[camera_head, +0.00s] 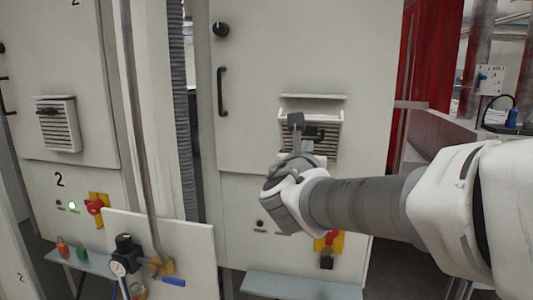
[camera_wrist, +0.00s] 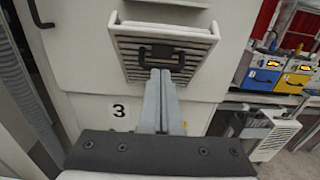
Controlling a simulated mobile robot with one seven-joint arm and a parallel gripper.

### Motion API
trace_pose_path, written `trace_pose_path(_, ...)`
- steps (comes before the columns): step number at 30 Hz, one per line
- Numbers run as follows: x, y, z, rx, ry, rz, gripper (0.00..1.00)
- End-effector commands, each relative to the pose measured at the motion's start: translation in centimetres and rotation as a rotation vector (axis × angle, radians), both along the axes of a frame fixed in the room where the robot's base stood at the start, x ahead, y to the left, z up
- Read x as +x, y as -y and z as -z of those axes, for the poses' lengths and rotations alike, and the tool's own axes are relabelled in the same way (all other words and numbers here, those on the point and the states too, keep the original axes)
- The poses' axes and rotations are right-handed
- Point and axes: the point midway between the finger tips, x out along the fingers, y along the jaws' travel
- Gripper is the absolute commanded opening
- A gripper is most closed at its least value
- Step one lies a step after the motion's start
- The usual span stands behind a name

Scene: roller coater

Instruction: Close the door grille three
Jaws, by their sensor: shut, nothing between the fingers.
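Grille three (camera_head: 325,140) is a slatted light panel with a dark handle on the right cabinet in the head view. It leans outward at the top, leaving a gap under the upper ledge. In the wrist view the grille (camera_wrist: 130,62) fills the upper middle, with its black handle (camera_wrist: 161,50) across the slats and the number 3 on the cabinet below. My gripper (camera_head: 296,120) is shut and empty, in front of the grille. In the wrist view its fingertips (camera_wrist: 160,72) overlap the handle's lower edge; I cannot tell whether they touch it.
A cabinet marked 2 with a grille (camera_head: 58,122) stands at the left. A vertical pipe (camera_head: 140,120) and a pressure gauge (camera_head: 118,268) are between the cabinets. A red-yellow switch (camera_head: 328,240) sits below my wrist. Blue (camera_wrist: 258,80) and yellow (camera_wrist: 293,82) boxes stand at the right.

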Motion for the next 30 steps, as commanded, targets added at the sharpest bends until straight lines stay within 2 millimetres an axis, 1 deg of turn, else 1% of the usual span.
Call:
trace_pose_path(1, 0.2, 0.2, -0.6, -0.001, 0.000, 0.003, 0.00)
trace_pose_path(18, 3.0, 1.0, -3.7, 0.001, 0.003, 0.001, 0.00)
trace_pose_path(30, 5.1, 1.7, -5.3, 0.001, 0.001, 0.001, 0.00)
